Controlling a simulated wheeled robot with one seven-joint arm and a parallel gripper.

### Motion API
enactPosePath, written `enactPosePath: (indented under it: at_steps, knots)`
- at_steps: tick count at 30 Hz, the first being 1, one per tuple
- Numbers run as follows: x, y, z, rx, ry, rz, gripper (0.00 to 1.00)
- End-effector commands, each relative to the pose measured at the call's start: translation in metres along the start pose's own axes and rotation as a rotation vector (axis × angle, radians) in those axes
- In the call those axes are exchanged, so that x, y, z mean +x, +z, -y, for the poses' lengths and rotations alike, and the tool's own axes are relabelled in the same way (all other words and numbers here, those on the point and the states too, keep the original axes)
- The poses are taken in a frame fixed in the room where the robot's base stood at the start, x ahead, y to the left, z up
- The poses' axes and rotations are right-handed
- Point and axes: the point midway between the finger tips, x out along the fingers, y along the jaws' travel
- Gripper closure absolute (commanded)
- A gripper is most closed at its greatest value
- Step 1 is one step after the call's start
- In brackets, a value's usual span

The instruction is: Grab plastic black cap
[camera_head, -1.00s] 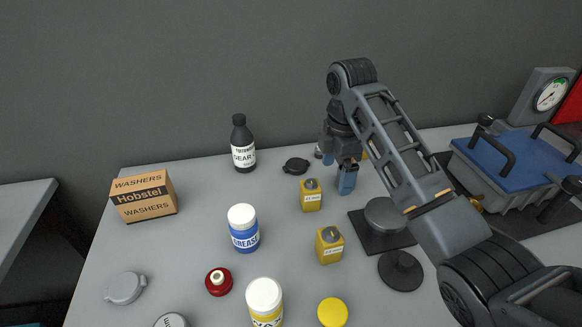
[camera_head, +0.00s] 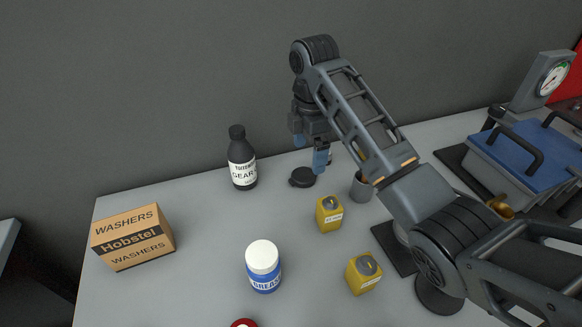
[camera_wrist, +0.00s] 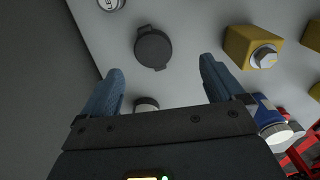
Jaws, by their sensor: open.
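The black plastic cap (camera_head: 302,177) is a low round lid with small tabs, lying flat on the table near the back wall, right of the black gear oil bottle (camera_head: 242,160). In the wrist view the cap (camera_wrist: 153,47) lies ahead of the fingertips, between their lines. My gripper (camera_head: 309,156) is above the table close to the cap, pointing down, its blue fingers apart. In the wrist view my gripper (camera_wrist: 160,75) is open and empty between the fingers.
Yellow bolt-topped blocks (camera_head: 329,213) (camera_head: 363,273) stand right of the blue-and-white grease jar (camera_head: 263,268). A grey cup (camera_head: 362,187) stands right of the cap. A washers box (camera_head: 133,237) is at the left. The table left of the cap's front is clear.

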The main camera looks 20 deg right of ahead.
Motion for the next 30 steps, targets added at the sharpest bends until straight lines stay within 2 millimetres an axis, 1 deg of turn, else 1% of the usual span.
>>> enactPosePath:
  at_steps: [4, 9, 14, 21, 24, 30]
  knots:
    - [0.008, 0.0, 0.0, 0.001, -0.001, 0.0, 0.05]
    - [0.025, 0.0, -0.001, 0.001, -0.001, -0.001, 0.05]
    - [0.034, 0.0, -0.002, 0.0, -0.003, 0.0, 0.05]
    - [0.067, 0.001, -0.008, 0.001, -0.003, 0.0, 0.05]
    - [0.075, 0.001, -0.008, 0.001, -0.002, 0.0, 0.05]
    - [0.078, 0.001, -0.008, 0.001, 0.0, 0.0, 0.05]
